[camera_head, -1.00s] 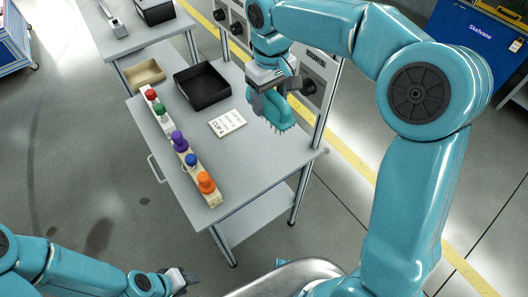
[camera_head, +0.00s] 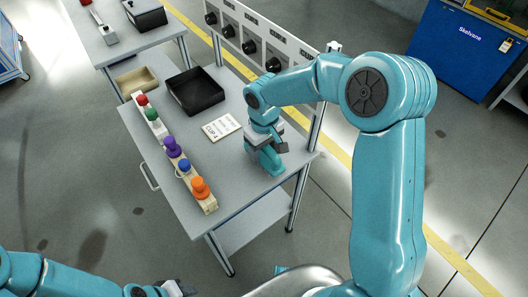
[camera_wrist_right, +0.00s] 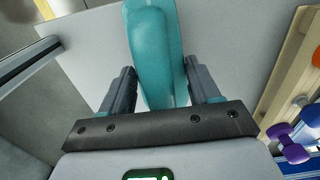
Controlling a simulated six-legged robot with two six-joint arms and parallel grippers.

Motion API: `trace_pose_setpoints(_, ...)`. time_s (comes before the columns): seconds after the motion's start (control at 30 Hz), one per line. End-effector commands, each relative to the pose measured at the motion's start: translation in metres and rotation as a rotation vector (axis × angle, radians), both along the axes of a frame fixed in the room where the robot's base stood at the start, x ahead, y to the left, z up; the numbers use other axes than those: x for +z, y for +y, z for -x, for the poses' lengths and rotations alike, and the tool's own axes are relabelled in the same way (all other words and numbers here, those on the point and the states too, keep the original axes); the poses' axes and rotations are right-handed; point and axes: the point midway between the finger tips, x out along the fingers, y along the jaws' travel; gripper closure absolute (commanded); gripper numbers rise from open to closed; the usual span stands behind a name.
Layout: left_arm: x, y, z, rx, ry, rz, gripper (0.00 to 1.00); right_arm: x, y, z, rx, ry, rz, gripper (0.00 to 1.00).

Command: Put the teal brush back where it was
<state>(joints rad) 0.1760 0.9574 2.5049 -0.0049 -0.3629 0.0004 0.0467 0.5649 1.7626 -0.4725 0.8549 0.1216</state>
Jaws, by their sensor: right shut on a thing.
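The teal brush (camera_head: 271,161) is in my right gripper (camera_head: 267,146), over the right part of the grey table (camera_head: 240,185). In the head view the brush is low, close to the tabletop; I cannot tell whether it touches. In the right wrist view the brush (camera_wrist_right: 155,50) runs up between the two dark fingers of my right gripper (camera_wrist_right: 160,92), which are shut on it. Its bristles are hidden. My left gripper (camera_head: 178,288) is at the bottom edge of the head view, away from the table, and its jaws are too small to read.
A white card (camera_head: 222,127) lies left of the brush. A black tray (camera_head: 205,103) and a beige tray (camera_head: 137,80) stand farther back. A wooden rack (camera_head: 209,205) with several coloured knobs runs along the table's left side. The table's front right is clear.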

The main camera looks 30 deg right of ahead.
Motion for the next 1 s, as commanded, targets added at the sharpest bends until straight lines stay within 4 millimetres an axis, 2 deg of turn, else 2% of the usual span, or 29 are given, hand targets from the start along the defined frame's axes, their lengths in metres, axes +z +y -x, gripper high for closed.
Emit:
trace_pose_setpoints(0.03, -0.002, 0.000, 0.000, 0.000, 0.000, 0.000, 0.57, -0.010, 0.000, 0.000, 0.000, 0.003, -0.001, 0.67)
trace_pose_setpoints(0.1, -0.002, 0.000, 0.000, 0.000, 0.000, 0.000, 0.57, -0.015, 0.000, 0.000, -0.001, 0.002, -0.001, 0.67)
trace_pose_setpoints(0.43, -0.006, 0.000, 0.000, 0.000, 0.000, 0.000, 0.57, -0.019, 0.000, 0.000, -0.001, 0.000, -0.001, 0.67)
trace_pose_setpoints(0.47, -0.004, 0.000, 0.000, 0.000, 0.000, 0.000, 0.57, -0.017, 0.000, 0.000, -0.001, 0.000, -0.001, 0.29)
trace_pose_setpoints(0.5, -0.004, 0.000, 0.000, 0.000, 0.000, 0.000, 0.57, -0.017, 0.000, 0.000, -0.001, 0.000, -0.001, 0.16)
trace_pose_setpoints(0.53, -0.004, 0.000, 0.000, 0.000, 0.000, 0.000, 0.57, -0.017, 0.000, 0.000, -0.001, 0.000, -0.001, 0.13)
trace_pose_setpoints(0.83, -0.001, 0.000, 0.000, 0.000, 0.000, 0.000, 0.57, -0.014, 0.000, 0.000, -0.001, 0.000, -0.001, 0.13)
trace_pose_setpoints(0.93, 0.000, 0.000, 0.000, 0.000, 0.000, 0.000, 0.57, -0.004, 0.000, -0.001, -0.001, -0.004, -0.001, 0.13)
trace_pose_setpoints(1.0, 0.002, 0.000, 0.000, 0.000, 0.000, 0.000, 0.57, 0.009, 0.000, -0.001, 0.000, -0.004, 0.000, 0.13)
